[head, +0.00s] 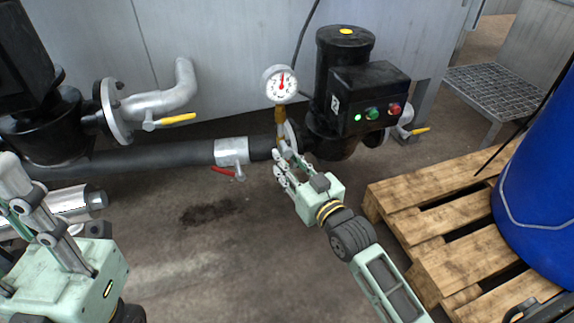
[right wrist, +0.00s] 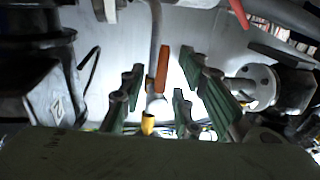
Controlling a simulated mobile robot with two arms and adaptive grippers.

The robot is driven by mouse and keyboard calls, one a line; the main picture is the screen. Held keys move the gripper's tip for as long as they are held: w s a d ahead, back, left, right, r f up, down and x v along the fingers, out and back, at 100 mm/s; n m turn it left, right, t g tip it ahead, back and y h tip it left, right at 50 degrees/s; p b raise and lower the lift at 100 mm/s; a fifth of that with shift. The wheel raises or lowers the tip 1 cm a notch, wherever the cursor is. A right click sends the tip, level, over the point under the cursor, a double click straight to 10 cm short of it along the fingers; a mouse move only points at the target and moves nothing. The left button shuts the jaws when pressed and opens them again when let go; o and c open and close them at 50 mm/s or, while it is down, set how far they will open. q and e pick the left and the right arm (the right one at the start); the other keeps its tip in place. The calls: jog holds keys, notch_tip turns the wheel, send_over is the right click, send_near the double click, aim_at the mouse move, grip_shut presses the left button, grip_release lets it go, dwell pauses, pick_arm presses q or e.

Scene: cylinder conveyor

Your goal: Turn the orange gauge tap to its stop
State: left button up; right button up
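The orange tap handle (right wrist: 162,69) shows in the right wrist view as a short upright bar beside a grey pipe. It lies between the spread fingers of my right gripper (right wrist: 160,88), with gaps on both sides. In the head view, a round white gauge (head: 280,84) with a red needle stands on a brass-coloured stem (head: 280,116). My right gripper (head: 282,160) is just below that stem, open and empty. The tap handle is hard to pick out there. My left gripper (head: 32,205) is at the left edge; its finger opening is unclear.
A black pump (head: 345,55) with green and red buttons stands right of the gauge. A dark pipe (head: 170,158) runs left, with a red-handled valve (head: 224,171) below it. A yellow-handled valve (head: 178,119) is farther left. A wooden pallet (head: 400,205) carries a blue drum (head: 540,190).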

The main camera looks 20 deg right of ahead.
jog(key=shift+w+a, duration=0.1)
jog(key=shift+w, duration=0.3)
jog(key=shift+c, duration=0.3)
grip_shut()
